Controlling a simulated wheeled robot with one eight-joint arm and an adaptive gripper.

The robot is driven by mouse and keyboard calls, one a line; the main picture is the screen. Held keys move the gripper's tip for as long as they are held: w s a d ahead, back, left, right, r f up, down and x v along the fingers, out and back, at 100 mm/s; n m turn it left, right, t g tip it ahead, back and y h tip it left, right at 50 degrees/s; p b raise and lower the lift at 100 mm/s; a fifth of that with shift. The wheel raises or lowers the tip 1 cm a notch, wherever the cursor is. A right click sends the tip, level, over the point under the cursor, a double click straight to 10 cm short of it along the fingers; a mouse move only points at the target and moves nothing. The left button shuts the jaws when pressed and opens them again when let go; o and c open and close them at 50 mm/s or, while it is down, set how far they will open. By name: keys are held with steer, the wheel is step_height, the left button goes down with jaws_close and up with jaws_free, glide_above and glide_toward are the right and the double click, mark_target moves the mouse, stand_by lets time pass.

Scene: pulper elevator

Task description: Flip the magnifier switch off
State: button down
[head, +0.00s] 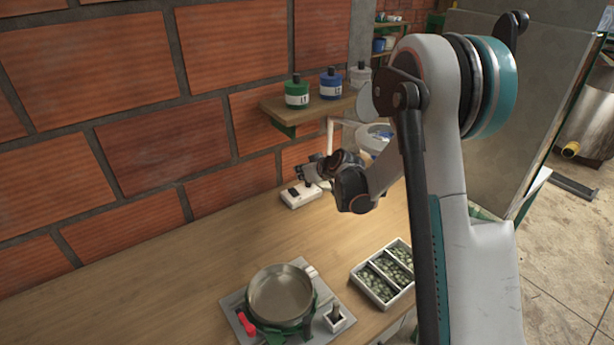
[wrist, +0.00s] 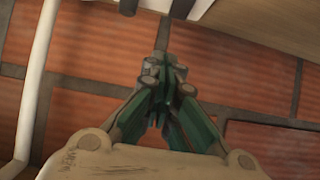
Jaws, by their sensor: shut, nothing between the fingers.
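A white box with a dark switch (head: 301,193) sits on the wooden counter against the brick wall in the head view. A white jointed stand (head: 330,138), apparently the magnifier's arm, rises behind my gripper. Its white post also shows at the left of the wrist view (wrist: 38,90). My gripper (head: 304,174) is shut and empty, just above and beside the white box. In the wrist view my gripper's fingertips (wrist: 164,70) meet in front of the brick wall. I cannot tell whether they touch the box, nor the switch's position. My arm hides part of the magnifier.
A wall shelf (head: 268,105) with green and blue bottles hangs above the box. A pan on a stand (head: 280,295) and a sectioned white tray (head: 372,288) of green beans stand at the counter's front. The counter's left side is clear.

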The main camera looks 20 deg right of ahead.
mark_target(295, 190)
steer(key=b+x, duration=0.1)
steer(key=x, duration=0.2)
steer(key=shift+w+a+f, duration=0.1)
steer(key=shift+w+f, duration=0.05)
steer(key=shift+f, duration=0.15)
steer(key=shift+w+f+b, duration=0.15)
steer(key=shift+f+b, duration=0.15)
steer(key=shift+f, duration=0.3)
steer(key=shift+w+f+b, duration=0.15)
steer(key=shift+f+b, duration=0.15)
steer(key=shift+f, duration=0.25)
steer(key=shift+w+a+f, duration=0.1)
steer(key=shift+f, duration=0.6)
steer(key=shift+w+a+g, duration=0.15)
steer(key=shift+w+g, duration=0.05)
steer(key=shift+g, duration=0.3)
steer(key=shift+f+g+p, duration=0.15)
steer(key=shift+g+p, duration=0.15)
steer(key=shift+p, duration=0.15)
steer(key=shift+f, duration=0.15)
steer(key=shift+s, duration=0.1)
